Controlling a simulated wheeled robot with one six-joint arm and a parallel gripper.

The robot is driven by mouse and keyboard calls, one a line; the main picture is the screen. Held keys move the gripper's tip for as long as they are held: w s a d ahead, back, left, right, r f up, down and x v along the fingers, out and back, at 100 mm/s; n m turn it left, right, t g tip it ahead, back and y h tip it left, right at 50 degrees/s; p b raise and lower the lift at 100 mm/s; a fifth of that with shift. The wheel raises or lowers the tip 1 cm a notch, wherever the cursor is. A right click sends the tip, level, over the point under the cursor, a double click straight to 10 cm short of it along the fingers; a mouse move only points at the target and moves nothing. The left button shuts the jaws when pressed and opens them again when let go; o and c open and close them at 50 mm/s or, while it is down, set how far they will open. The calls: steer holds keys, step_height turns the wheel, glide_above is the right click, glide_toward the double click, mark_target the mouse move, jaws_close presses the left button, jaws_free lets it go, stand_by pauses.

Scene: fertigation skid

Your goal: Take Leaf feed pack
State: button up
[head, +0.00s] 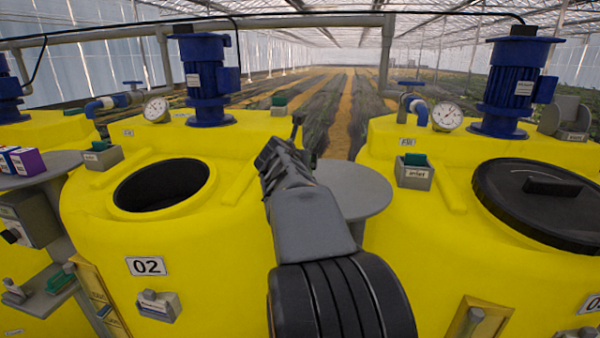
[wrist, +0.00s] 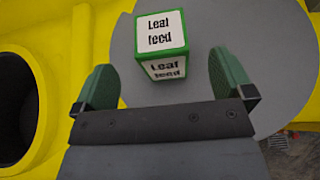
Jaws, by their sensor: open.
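The Leaf feed pack (wrist: 162,42) is a green and white box with "Leaf feed" on its top and its near side. In the wrist view it stands on a round grey shelf (wrist: 245,30). My gripper (wrist: 160,82) is open, with one green finger on each side of the pack's near end and gaps to both. The pack is not between the fingertips as far as I can tell. In the head view my arm reaches over the round grey shelf (head: 360,190) between the two yellow tanks, and it hides the pack.
Yellow tank 02 (head: 100,215) has an open round hatch (head: 162,185). The right yellow tank (head: 440,240) has a black lid (head: 545,205). Blue motors (head: 206,80) and gauges (head: 156,110) stand on the tanks. Coloured packs (head: 22,160) stand on a shelf at far left.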

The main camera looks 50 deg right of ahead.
steer(key=shift+p+x, duration=0.5)
steer(key=shift+x, duration=3.25)
steer(key=shift+c, duration=0.4)
steer(key=c, duration=1)
steer(key=shift+r, duration=0.1)
steer(key=shift+c, duration=0.7)
steer(key=shift+r, duration=0.1)
